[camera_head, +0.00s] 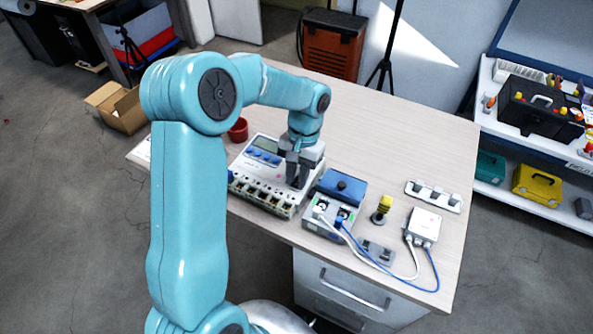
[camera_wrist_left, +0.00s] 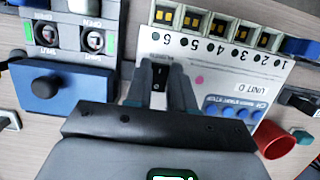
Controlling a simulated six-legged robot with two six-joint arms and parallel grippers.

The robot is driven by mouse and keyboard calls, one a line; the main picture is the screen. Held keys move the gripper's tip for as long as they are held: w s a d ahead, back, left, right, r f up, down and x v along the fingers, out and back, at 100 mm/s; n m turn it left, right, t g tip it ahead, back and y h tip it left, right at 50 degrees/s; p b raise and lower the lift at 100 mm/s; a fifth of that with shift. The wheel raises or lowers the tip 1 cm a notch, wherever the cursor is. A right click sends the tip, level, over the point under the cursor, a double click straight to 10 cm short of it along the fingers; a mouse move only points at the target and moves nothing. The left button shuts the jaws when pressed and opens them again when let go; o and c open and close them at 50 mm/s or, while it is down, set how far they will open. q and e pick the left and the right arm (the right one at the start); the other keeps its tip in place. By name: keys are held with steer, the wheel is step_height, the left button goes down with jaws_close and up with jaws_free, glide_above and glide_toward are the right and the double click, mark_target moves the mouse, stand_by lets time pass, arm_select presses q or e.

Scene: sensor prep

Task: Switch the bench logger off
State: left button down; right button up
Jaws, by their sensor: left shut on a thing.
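The bench logger (camera_head: 262,172) is a white box on the table with a small screen, blue knobs and a row of numbered ports along its front edge. It also shows in the wrist view (camera_wrist_left: 215,75). My left gripper (camera_head: 298,184) points down at the right end of the logger's top. In the wrist view its fingers (camera_wrist_left: 160,72) stand on either side of a small black switch (camera_wrist_left: 158,70), close to port 6, and are shut on it. The fingers hide part of the switch, and I cannot tell its on or off position.
A blue-topped box (camera_head: 341,187) with cables stands just right of the logger. A yellow-topped plunger (camera_head: 382,207), a white box (camera_head: 424,225) and a switch strip (camera_head: 433,196) lie further right. A red cup (camera_head: 238,130) is behind the logger. The table's back right is clear.

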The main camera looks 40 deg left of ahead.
arm_select(q)
steer(key=shift+r, duration=0.1)
steer(key=c, duration=1)
jaws_free()
steer(key=shift+o, duration=0.2)
steer(key=p+v, duration=0.1)
steer(key=v, duration=1.5)
steer(key=shift+r, duration=0.15)
steer(key=shift+w, duration=0.1)
